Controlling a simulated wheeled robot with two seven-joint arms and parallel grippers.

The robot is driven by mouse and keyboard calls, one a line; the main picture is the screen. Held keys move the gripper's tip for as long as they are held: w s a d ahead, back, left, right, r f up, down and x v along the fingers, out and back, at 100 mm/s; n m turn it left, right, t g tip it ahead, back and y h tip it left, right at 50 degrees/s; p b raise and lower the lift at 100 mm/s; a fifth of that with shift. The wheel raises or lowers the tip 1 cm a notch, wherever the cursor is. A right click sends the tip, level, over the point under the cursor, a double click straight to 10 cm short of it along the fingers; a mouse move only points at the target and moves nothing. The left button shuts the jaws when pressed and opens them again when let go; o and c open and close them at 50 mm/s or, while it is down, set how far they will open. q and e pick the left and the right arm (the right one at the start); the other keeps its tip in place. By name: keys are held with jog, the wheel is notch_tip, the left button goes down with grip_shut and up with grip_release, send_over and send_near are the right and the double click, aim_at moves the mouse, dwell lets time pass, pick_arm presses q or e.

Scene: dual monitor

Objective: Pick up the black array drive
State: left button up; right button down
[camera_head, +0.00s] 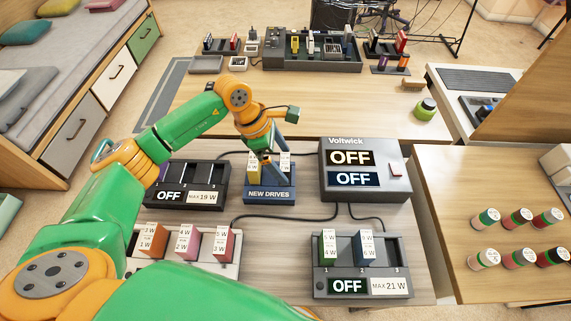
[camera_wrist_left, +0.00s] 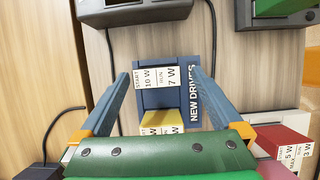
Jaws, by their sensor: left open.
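My left gripper (camera_head: 267,157) is open over the blue "NEW DRIVES" holder (camera_head: 270,195). In the left wrist view the open fingers (camera_wrist_left: 160,73) lie on either side of the holder (camera_wrist_left: 193,72). Between them is a drive with a white label reading 10 W and 7 W (camera_wrist_left: 161,77); its body colour cannot be made out from above. A yellow drive (camera_wrist_left: 162,118) sits in the same holder, closer to my wrist. The fingers do not appear to grip either drive. No drive is clearly recognisable as black. My right gripper is out of view.
The Voltwick box (camera_head: 365,150) stands to the right, reading OFF. A light array with several drives (camera_head: 215,262) and a 21 W array (camera_head: 320,285) are nearer. Cables cross the table.

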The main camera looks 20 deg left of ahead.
pick_arm(q)
jog(key=shift+w+x, duration=0.25)
jog(key=shift+x, duration=0.75)
jog(key=shift+r, duration=0.1)
jog(key=c, duration=1.3)
